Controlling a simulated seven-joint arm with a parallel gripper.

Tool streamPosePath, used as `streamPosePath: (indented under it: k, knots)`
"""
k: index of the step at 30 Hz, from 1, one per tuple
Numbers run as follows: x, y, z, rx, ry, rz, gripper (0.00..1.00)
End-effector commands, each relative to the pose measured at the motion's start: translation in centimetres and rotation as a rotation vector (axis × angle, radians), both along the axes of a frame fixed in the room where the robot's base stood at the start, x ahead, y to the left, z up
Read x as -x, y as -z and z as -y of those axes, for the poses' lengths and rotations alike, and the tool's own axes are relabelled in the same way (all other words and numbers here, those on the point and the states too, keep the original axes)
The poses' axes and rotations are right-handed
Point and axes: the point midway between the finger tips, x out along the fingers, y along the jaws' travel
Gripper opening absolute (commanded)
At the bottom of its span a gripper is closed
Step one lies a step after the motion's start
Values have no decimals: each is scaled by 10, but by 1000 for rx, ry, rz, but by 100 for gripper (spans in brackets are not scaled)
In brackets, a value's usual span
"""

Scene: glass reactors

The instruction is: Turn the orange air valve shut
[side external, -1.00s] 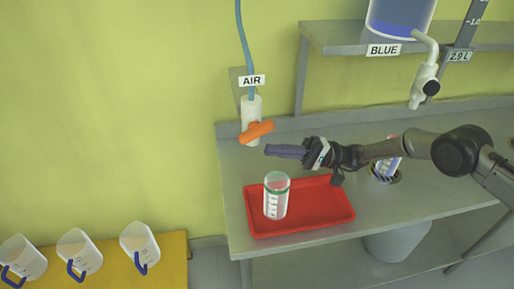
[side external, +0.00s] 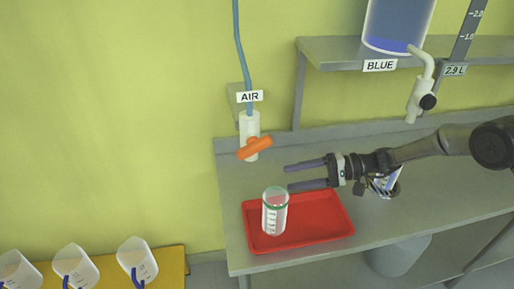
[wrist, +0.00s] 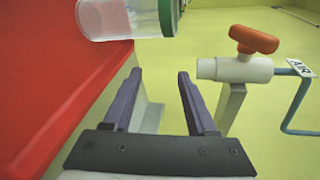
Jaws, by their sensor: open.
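The orange air valve handle (side external: 254,147) sits on a white valve body (side external: 249,125) under a blue hose and an AIR label. It is tilted, its right end higher than its left in the side view. In the wrist view the orange handle (wrist: 253,40) stands on the white body (wrist: 236,69), right of and beyond the fingers. My gripper (side external: 288,177) is open and empty, its two fingers apart and pointing left. It is right of and below the valve, not touching it. The wrist view also shows the open fingers (wrist: 143,85).
A red tray (side external: 325,228) holds a clear jar with a green rim (side external: 275,212), close below my fingers. A blue reactor vessel (side external: 395,22) with a white tap (side external: 419,98) is at upper right. Jugs (side external: 75,266) stand on a yellow table at lower left.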

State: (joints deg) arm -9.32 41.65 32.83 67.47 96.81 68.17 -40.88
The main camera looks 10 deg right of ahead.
Motion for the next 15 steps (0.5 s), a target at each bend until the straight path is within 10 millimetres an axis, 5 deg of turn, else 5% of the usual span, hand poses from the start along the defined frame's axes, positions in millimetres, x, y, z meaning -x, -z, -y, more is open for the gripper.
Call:
streamPosePath:
  k: [9,15]
  knots:
    - [24,-81,10,292,127,96,57]
    - [49,-141,11,340,153,207,57]
